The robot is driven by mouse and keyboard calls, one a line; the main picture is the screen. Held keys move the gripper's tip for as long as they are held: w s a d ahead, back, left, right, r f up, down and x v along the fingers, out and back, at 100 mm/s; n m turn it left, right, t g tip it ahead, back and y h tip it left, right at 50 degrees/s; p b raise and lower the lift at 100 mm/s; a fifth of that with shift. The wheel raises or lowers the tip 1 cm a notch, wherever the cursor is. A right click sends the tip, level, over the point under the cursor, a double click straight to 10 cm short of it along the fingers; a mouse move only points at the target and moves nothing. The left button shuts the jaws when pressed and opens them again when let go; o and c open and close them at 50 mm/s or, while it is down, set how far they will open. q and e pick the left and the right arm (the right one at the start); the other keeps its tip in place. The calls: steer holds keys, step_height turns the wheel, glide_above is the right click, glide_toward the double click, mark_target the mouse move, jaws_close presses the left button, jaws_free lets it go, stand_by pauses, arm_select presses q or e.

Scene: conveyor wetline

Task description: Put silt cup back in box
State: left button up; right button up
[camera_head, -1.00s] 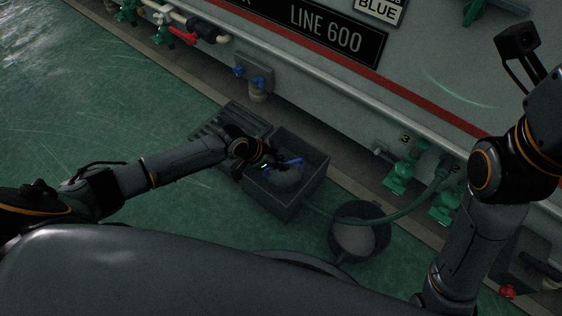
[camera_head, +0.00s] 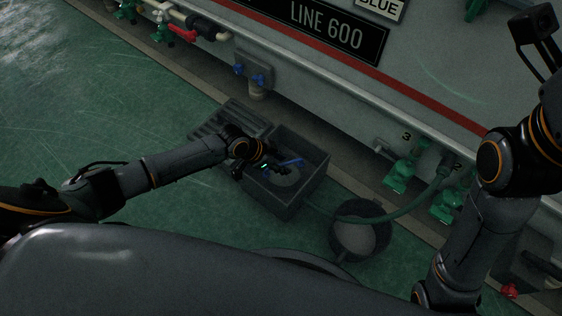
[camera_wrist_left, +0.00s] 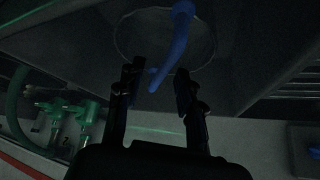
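The open-topped grey box (camera_head: 285,205) stands on the floor beside the machine. A round grey piece with a blue handle (camera_head: 292,162), which looks like the silt cup, shows inside the box outline. In the left wrist view the blue handle (camera_wrist_left: 173,55) crosses the round grey disc (camera_wrist_left: 140,30) and its bent end lies between my fingers. My left gripper (camera_head: 272,168) is over the box at its left side. In the left wrist view its fingers (camera_wrist_left: 158,82) are apart, one on each side of the handle; contact cannot be told. My right gripper is out of view.
A slatted grey panel (camera_head: 228,122) lies against the box's back left. A dark round bucket (camera_head: 361,247) with pale contents stands to its right, with a green hose (camera_head: 385,217) crossing it. Green valves (camera_head: 398,178) line the machine. Green floor at left is clear.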

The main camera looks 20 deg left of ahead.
arm_select(q)
steer(key=shift+s+a+r, duration=0.1)
steer(key=shift+r, duration=0.05)
steer(key=v, duration=1.1)
steer(key=shift+r, duration=0.25)
steer(key=shift+s+a, duration=0.1)
